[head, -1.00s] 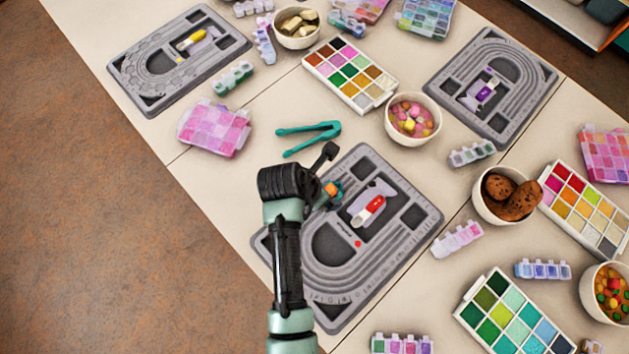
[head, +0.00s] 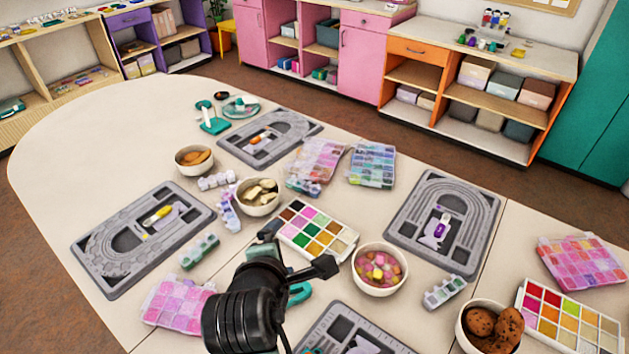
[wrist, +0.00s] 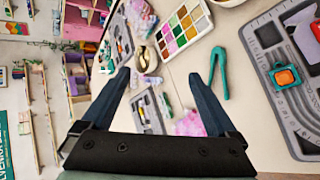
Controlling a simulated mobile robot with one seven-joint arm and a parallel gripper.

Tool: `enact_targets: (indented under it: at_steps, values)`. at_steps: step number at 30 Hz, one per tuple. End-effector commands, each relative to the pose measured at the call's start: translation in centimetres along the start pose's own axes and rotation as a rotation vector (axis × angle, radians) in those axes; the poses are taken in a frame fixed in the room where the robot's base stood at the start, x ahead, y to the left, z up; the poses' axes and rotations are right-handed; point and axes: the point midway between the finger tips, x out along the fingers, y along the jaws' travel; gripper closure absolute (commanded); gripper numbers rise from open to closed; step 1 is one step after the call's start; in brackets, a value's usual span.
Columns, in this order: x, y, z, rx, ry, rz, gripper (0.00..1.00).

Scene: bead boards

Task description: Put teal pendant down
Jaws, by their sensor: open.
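The teal pendant (wrist: 286,77), a teal square-like piece with an orange middle, lies on the grey bead board (wrist: 272,37) at the right of the wrist view. My gripper (wrist: 157,73) is open, with nothing between its fingers, and is apart from the pendant. In the head view my gripper (head: 292,262) is raised over the table, near the paint palette. That bead board (head: 318,335) shows only in part at the bottom edge of the head view; I cannot make out the pendant there.
Teal tongs (wrist: 218,75) lie beside the board. A candy bowl (head: 380,290), a palette (head: 345,238) and a pink bead box (head: 172,300) crowd the space around my gripper. Other bead boards lie left (head: 90,265) and right (head: 400,250). The table's far left is clear.

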Motion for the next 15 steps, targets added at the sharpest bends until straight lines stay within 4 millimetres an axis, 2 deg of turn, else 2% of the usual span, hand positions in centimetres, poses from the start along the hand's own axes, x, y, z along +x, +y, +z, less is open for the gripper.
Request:
enact_targets:
  at_steps: [1,3,5,6,8,10,12,15]
  values:
    - [-1.7,4.7,1.4,0.159,0.002,0.133,0.06]
    - [-4.5,10.2,3.2,0.382,0.034,0.309,0.06]
    - [-7.5,14.6,4.8,0.564,0.088,0.457,0.06]
    - [-9.8,17.2,6.0,0.681,0.134,0.554,0.06]
    - [-13.8,20.8,7.6,0.847,0.225,0.698,0.06]
    - [-18.8,24.3,9.6,1.022,0.359,0.857,0.06]
    - [-23.9,26.8,11.1,1.167,0.515,0.993,0.06]
    - [-30.5,28.8,12.9,1.311,0.742,1.139,0.06]
